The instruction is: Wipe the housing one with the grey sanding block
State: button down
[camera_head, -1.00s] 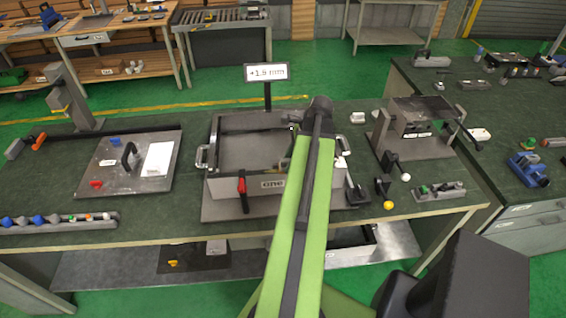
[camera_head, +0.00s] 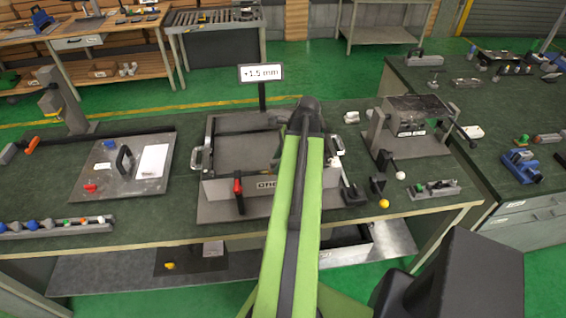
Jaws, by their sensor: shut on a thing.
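The housing labelled ONE (camera_head: 225,188) is a grey open box with side handles and a red-handled clamp (camera_head: 238,190) at its front. It stands on a grey plate in the middle of the bench. My green arm reaches over its right part. My gripper (camera_head: 281,152) is mostly hidden behind my arm; only a dark edge shows over the inside of the housing. It is shut on the grey sanding block, which my arm hides, so I cannot tell whether the block touches the housing. A display (camera_head: 261,73) behind the housing reads +1.5 mm.
A plate (camera_head: 105,185) with a black handle and a white card lies at left. A row of small knobs (camera_head: 50,228) is at front left. A grey fixture (camera_head: 415,140) with a lever stands at right, near a yellow ball (camera_head: 384,203).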

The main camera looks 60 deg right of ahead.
jog(key=shift+w+a+f, duration=0.1)
jog(key=shift+w+a, duration=1)
jog(key=shift+w, duration=0.25)
jog(key=shift+w+a, duration=0.55)
jog(key=shift+w, duration=0.2)
jog(key=shift+w+a, duration=0.5)
jog(key=shift+w, duration=0.25)
notch_tip(320, 180, up, 6)
jog(key=p, duration=0.6)
jog(key=shift+s, duration=0.1)
notch_tip(320, 180, up, 3)
jog(key=p, duration=0.3)
